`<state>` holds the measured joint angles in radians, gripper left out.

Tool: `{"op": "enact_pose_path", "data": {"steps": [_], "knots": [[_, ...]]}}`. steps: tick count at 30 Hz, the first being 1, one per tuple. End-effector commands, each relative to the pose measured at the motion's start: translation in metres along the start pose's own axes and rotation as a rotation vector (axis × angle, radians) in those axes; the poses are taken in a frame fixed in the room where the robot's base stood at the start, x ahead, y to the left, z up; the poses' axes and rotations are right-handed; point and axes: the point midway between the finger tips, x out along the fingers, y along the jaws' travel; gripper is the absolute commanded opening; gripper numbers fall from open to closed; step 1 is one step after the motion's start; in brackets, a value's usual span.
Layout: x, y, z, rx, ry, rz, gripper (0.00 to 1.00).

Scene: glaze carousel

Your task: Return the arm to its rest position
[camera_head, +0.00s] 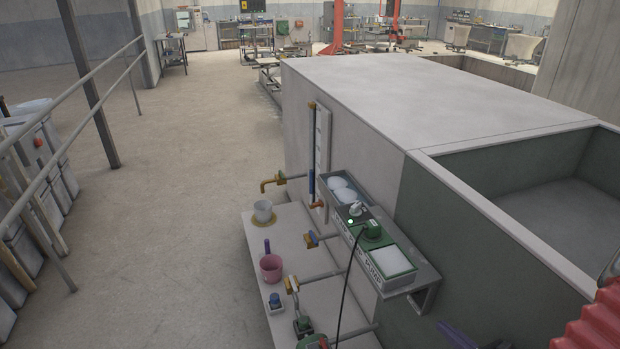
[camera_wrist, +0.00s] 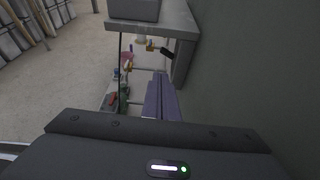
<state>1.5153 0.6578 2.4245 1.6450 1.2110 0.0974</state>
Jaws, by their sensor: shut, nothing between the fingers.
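My gripper (camera_wrist: 160,82) shows in the wrist view as two purple fingers pressed together with nothing between them. In the head view only its purple finger ends (camera_head: 455,333) show at the bottom edge, right of the pump panel, in front of the dark green wall. They look apart from the panel and the wall. The red ribbed sleeve at the bottom right corner of the head view is part of my arm.
The pump panel (camera_head: 398,281) with a green-lit switch sticks out from the tank wall (camera_head: 430,215). Below, a pale platform (camera_head: 290,240) bears a white cup (camera_head: 263,211), a pink bucket (camera_head: 271,268) and pipes with valves. Railings (camera_head: 75,135) stand left; open floor (camera_head: 190,150) lies between.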

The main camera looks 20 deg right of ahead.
Motion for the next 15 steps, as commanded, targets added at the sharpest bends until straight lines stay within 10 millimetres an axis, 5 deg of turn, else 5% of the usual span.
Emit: {"op": "enact_pose_path", "data": {"steps": [8, 15], "knots": [[0.0, 0.009, -0.006, -0.026, 0.023, 0.036, 0.0], [-0.008, 0.051, -0.019, -0.126, 0.083, 0.205, 0.0]]}}
